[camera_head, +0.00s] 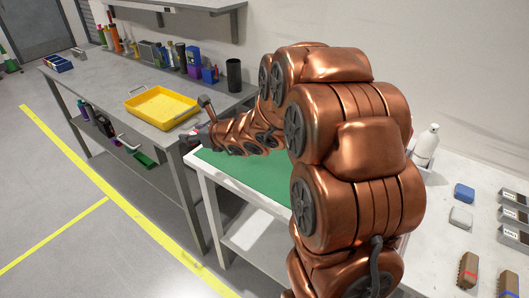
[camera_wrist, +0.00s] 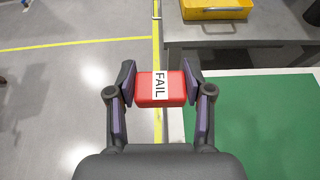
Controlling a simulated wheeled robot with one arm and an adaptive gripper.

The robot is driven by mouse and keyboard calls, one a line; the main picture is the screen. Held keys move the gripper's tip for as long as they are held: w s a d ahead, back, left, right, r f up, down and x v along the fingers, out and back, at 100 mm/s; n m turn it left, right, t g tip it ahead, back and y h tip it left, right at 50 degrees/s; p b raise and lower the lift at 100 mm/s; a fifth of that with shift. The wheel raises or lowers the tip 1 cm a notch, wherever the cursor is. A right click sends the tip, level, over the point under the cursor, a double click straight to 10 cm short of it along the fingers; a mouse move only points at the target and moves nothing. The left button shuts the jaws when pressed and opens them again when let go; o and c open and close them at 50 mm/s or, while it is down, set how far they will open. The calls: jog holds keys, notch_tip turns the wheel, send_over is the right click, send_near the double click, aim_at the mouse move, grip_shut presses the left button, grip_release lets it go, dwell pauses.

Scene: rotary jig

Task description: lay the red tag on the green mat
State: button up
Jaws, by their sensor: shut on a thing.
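My gripper (camera_wrist: 160,86) is shut on the red tag (camera_wrist: 144,90), a small red block with a white label reading FAIL. The tag sits between both fingers in the wrist view. There it appears over the floor and the left edge of the white table, to the left of the green mat (camera_wrist: 262,125). In the head view the green mat (camera_head: 240,171) lies on the white table, partly hidden behind my arm. My gripper (camera_head: 197,138) is near the mat's far left corner in that view; the tag is hard to make out there.
A yellow tray (camera_head: 163,107) stands on the grey bench (camera_head: 105,87) beyond the white table, with bottles and boxes behind it. A white bottle (camera_head: 427,146), blue block (camera_head: 464,192) and label bins (camera_head: 513,215) are on the right. The visible mat is bare.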

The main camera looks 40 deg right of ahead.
jog(key=s+d+f+b, duration=0.2)
jog(key=s+d, duration=0.4)
jog(key=d, duration=0.2)
jog(key=s+d+f+b, duration=0.3)
jog(key=s+d, duration=0.4)
jog(key=d, duration=0.1)
jog(key=s+d+f+b, duration=0.2)
jog(key=s+d+b, duration=0.1)
jog(key=s+d, duration=0.3)
jog(key=shift+s+d+f, duration=0.15)
jog(key=shift+d, duration=1.15)
jog(key=w, duration=0.5)
jog(key=w+d+f, duration=0.1)
jog(key=w, duration=0.4)
jog(key=w+p, duration=0.1)
jog(key=w, duration=0.4)
jog(key=shift+w+d+f, duration=0.1)
jog(key=shift+d+f, duration=0.15)
jog(key=shift+w+f, duration=0.15)
jog(key=shift+w, duration=0.15)
jog(key=shift+f, duration=1.65)
jog(key=shift+f, duration=0.1)
jog(key=o, duration=1)
jog(key=shift+o, duration=0.2)
